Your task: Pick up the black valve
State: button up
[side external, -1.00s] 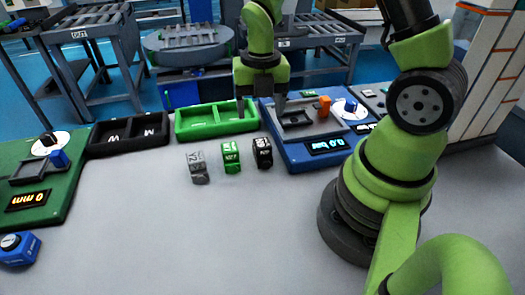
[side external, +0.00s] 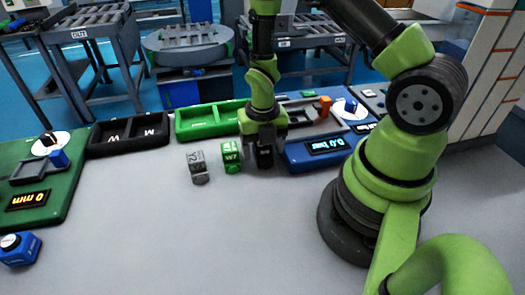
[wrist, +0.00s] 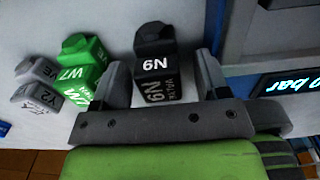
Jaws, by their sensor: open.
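The black valve (wrist: 155,65) stands on the grey table, with white lettering on its faces. In the side view the black valve (side external: 265,158) is partly hidden by my gripper (side external: 264,145), which points down over it. In the wrist view my gripper (wrist: 160,88) is open, with one finger on each side of the black valve and a visible gap on both sides.
A green valve (side external: 231,157) stands just left of my gripper, and a grey valve (side external: 197,166) further left. The blue test station (side external: 300,158) is close on the right. A green tray (side external: 186,132) and black tray (side external: 96,150) stand behind. The front table is clear.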

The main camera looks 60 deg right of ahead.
jog(key=shift+f, duration=0.1)
jog(key=c, duration=1.1)
